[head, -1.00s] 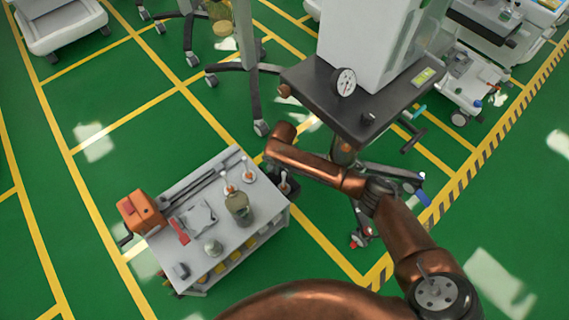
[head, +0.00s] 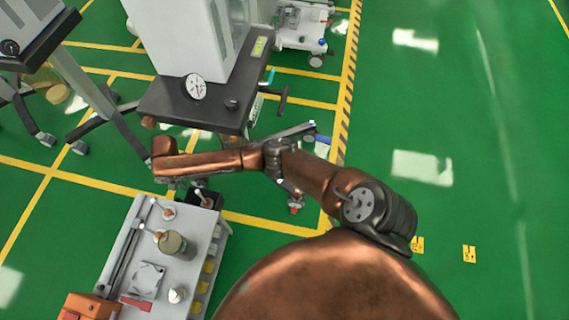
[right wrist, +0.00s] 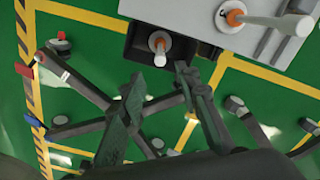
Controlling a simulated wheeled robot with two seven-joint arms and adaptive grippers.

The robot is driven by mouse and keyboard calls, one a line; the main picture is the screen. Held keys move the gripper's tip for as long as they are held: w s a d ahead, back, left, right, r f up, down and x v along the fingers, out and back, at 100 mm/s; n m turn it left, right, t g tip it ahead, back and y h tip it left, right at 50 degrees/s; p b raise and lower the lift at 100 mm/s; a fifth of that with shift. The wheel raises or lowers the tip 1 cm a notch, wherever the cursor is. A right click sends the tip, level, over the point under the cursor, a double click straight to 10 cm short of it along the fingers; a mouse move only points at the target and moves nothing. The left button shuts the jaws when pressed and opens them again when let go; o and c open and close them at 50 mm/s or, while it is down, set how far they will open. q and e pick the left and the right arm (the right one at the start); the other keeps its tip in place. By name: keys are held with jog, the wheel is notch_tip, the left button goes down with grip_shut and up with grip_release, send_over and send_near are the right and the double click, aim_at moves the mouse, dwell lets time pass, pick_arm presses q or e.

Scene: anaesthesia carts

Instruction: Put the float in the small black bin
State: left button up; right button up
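A small black bin (head: 215,203) sits at the far right corner of the grey cart (head: 132,240). In the right wrist view the bin (right wrist: 133,52) is at the top middle. A white-stemmed piece with an orange collar, which looks like the float (right wrist: 159,43), stands inside it. Two similar pieces stand on the cart top, one (head: 167,211) near the bin and one (head: 159,235) by the olive jar. My right gripper (right wrist: 160,76) is open and empty, its fingertips just outside the bin. In the head view my forearm mostly hides it. My left gripper is out of view.
An olive jar (head: 173,245), a white cone-like piece (head: 178,294) and an orange box (head: 88,307) are on the cart. A tall machine with a black shelf (head: 165,105) and gauge stands behind my forearm. Wheeled stand legs spread below my gripper. Green floor is free at the right.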

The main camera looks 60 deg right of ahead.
jog(key=s+a+f+n+t+y, duration=0.1)
jog(key=s+a+f, duration=0.1)
jog(key=s+a, duration=0.1)
jog(key=s+a+f+n+y, duration=0.1)
jog(key=s+a+f+n, duration=0.1)
jog(key=s, duration=0.4)
jog(key=s+a+f+n+t+y, duration=0.1)
jog(key=s+a+f+n+y, duration=0.1)
jog(key=s+a+f, duration=0.1)
jog(key=shift+s+a+t, duration=0.3)
jog(key=shift+s+a, duration=0.3)
jog(key=shift+s, duration=0.25)
jog(key=s+d+f+n+h, duration=0.1)
jog(key=s+d+f, duration=0.7)
jog(key=s, duration=0.4)
jog(key=s+d+f+n+h, duration=0.1)
jog(key=s+d+f, duration=0.5)
jog(key=s+f, duration=0.5)
jog(key=s+d+f+g+h, duration=0.1)
jog(key=s+d+f, duration=0.1)
jog(key=s, duration=0.8)
jog(key=s+d+f+n+g+h, duration=0.1)
jog(key=s+d, duration=0.4)
jog(key=s, duration=0.5)
jog(key=shift+s+d+f+g, duration=0.2)
jog(key=shift+s+f+g, duration=0.2)
jog(key=shift+f, duration=0.1)
